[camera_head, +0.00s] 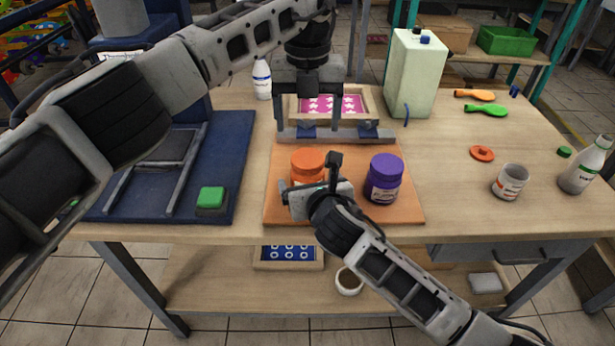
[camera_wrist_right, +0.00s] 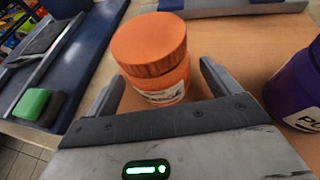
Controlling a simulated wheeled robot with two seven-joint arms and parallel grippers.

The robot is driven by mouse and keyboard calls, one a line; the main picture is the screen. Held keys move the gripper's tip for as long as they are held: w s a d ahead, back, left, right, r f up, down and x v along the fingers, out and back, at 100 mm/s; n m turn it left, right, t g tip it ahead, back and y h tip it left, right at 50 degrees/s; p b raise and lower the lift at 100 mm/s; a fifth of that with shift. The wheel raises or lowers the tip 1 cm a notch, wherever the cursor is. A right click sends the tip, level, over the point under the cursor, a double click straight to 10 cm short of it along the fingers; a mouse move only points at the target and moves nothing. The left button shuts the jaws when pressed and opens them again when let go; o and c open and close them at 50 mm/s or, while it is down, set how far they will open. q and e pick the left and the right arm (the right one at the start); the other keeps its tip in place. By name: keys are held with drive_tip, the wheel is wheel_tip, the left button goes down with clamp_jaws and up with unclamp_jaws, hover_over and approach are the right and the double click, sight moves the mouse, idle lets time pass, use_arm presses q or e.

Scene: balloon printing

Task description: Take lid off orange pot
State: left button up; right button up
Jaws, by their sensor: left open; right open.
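The orange pot (camera_head: 305,176) stands upright on the orange-brown board, partly hidden by my right gripper in the head view. Its orange lid (camera_head: 308,160) is on it. In the right wrist view the pot (camera_wrist_right: 165,86) and its lid (camera_wrist_right: 149,44) show clearly between and just beyond the fingers. My right gripper (camera_wrist_right: 158,82) is open, with one finger on each side of the pot's lower body and no clear contact. It also shows in the head view (camera_head: 305,190). My left gripper (camera_head: 336,132) is open above the back of the board, by a grey bar, holding nothing visible.
A purple pot (camera_head: 384,178) stands right of the orange pot, close to my right arm. A framed pink screen (camera_head: 335,106) lies behind the grey bar. The table's right side holds a white-grey cup (camera_head: 510,182) and bottle.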

drive_tip(key=shift+x, duration=0.95)
